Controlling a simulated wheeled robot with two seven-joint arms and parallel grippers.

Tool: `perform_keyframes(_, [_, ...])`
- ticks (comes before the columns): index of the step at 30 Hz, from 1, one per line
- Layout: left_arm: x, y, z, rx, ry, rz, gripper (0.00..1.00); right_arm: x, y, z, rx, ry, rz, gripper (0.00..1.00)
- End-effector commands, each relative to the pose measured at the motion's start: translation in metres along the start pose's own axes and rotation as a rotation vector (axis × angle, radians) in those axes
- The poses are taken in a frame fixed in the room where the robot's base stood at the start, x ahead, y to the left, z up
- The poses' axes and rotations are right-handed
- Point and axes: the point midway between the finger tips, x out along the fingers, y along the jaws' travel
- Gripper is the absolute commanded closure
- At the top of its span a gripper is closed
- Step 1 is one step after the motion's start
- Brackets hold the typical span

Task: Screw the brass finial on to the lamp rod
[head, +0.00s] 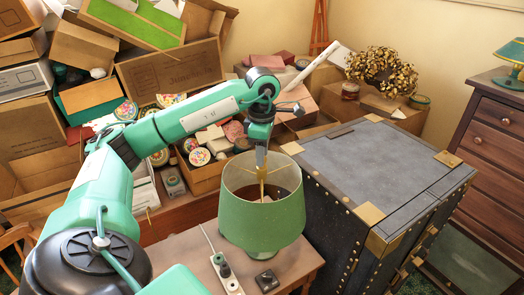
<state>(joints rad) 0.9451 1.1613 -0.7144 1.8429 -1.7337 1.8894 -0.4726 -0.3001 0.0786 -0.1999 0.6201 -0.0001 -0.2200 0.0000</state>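The green lamp shade (262,222) stands on the wooden table, open at the top. Thin brass-coloured spokes and an upright brass lamp rod (262,188) show inside its opening. My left gripper (262,166) points straight down over the middle of the shade, with its fingertips at the top of the rod. The fingers look close together; whether they grip anything is too small to tell. I cannot make out the brass finial apart from the rod; it may be hidden at the fingertips. My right gripper is out of view.
A power strip (228,275) and a small dark block (267,281) lie on the wooden table (185,262) in front of the lamp. A large grey trunk (375,165) with brass corners stands close on the right. Cardboard boxes (170,80) and clutter fill the back left.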

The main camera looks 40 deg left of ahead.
Motion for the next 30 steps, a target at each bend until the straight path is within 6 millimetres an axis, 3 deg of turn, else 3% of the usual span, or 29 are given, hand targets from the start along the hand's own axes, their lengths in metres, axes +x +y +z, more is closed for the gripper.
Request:
perform_keyframes(8, [0.0, 0.0, 0.0, -0.141, 0.0, 0.0, 0.66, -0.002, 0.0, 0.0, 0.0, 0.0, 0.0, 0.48])
perform_keyframes(30, [-0.001, 0.001, 0.0, -0.965, 0.0, 0.0, 0.66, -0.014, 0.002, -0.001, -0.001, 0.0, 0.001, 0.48])
